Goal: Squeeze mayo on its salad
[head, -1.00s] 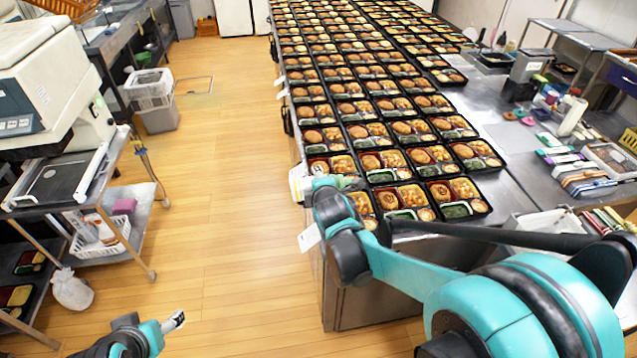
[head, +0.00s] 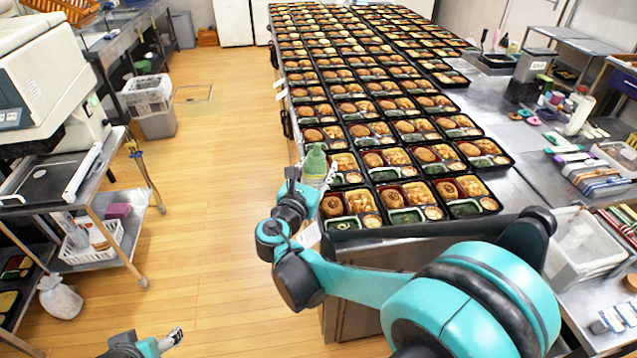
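A squeeze bottle (head: 315,165) with a green top and a paler lower part shows upright at the near-left edge of the long table, beside the bento trays. My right gripper (head: 297,188) is right at the bottle, on its near-left side. The fingers are small and partly hidden, so their grip on it is unclear. The nearest bento trays (head: 382,228) hold a round brown patty, orange-yellow pieces, dark green leaves and a small round pale salad (head: 370,221). My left gripper (head: 174,337) hangs low over the floor, away from the trays; its finger opening is too small to judge.
Rows of filled trays cover the long metal table (head: 490,222). A white bin (head: 585,245) and packets stand on the right counter. A shelf cart (head: 110,225) with a machine is at the left. The wooden floor (head: 220,200) between is clear.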

